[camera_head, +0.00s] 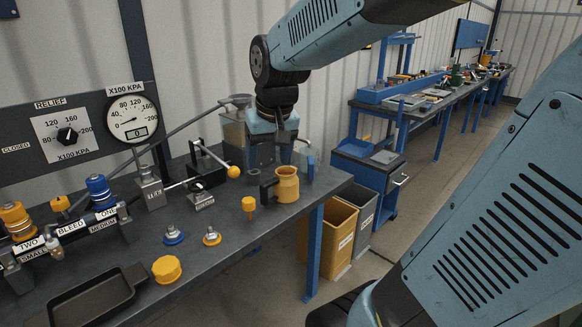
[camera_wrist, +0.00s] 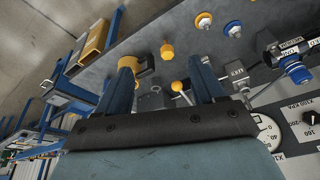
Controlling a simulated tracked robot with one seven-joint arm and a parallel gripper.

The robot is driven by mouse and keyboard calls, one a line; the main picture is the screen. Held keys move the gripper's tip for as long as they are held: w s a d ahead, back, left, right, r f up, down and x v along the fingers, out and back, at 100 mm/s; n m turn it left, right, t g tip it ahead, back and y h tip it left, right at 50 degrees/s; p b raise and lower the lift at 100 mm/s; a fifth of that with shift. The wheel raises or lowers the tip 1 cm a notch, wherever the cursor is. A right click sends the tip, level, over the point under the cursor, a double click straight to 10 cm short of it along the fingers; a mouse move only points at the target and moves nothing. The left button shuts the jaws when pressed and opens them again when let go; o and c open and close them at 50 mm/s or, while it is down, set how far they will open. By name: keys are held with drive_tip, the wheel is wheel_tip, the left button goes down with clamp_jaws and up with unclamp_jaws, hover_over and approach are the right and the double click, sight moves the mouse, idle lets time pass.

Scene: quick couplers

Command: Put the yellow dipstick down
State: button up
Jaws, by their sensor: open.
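A small yellow piece with a wide head and short stem (camera_head: 248,204), which looks like the dipstick, is at the bench's front part, left of the yellow jug. It also shows in the wrist view (camera_wrist: 194,49). I cannot tell whether it stands in a hole or on the surface. My gripper (camera_head: 271,152) points down above the bench, behind the yellow jug. In the wrist view my gripper (camera_wrist: 165,76) has its fingers wide apart with nothing held between them. The yellow piece is apart from both fingers.
The yellow jug (camera_head: 286,184) stands close to my gripper. A yellow-knobbed lever (camera_head: 234,172) and a grey tank (camera_head: 233,127) are beside it. A dark tray (camera_head: 97,297), a yellow cap (camera_head: 166,269) and couplers (camera_head: 211,238) lie left. Bins (camera_head: 335,232) stand beyond the bench edge.

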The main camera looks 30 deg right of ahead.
drive_tip(key=s+r+t, duration=0.1)
drive_tip(key=s+t, duration=0.1)
drive_tip(key=s, duration=0.8)
drive_tip(key=shift+s+r+n, duration=0.2)
drive_tip(key=shift+r+n, duration=0.2)
